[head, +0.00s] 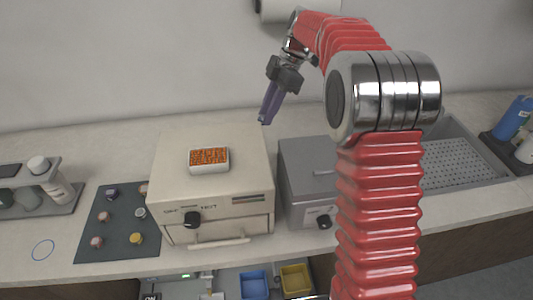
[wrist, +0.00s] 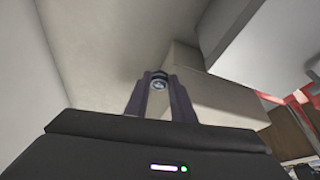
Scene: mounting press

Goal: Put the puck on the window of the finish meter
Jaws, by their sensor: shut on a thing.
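My gripper (head: 264,119) has purple fingers pointing down, in the air near the back right corner of the cream box. In the wrist view the fingers (wrist: 160,86) are shut on a small round puck (wrist: 159,83) with a dark rim and a paler bluish face. The puck cannot be made out in the head view. I cannot identify the finish meter or its window for sure in either view.
The cream box (head: 167,185), marked OFF and HOT, carries a white tray (head: 226,163) of orange grains. A grey box (head: 305,153) stands right of it. Several pucks lie on a dark mat (head: 110,242). A bottle rack (head: 70,205) is at left, a sink (head: 460,162) at right.

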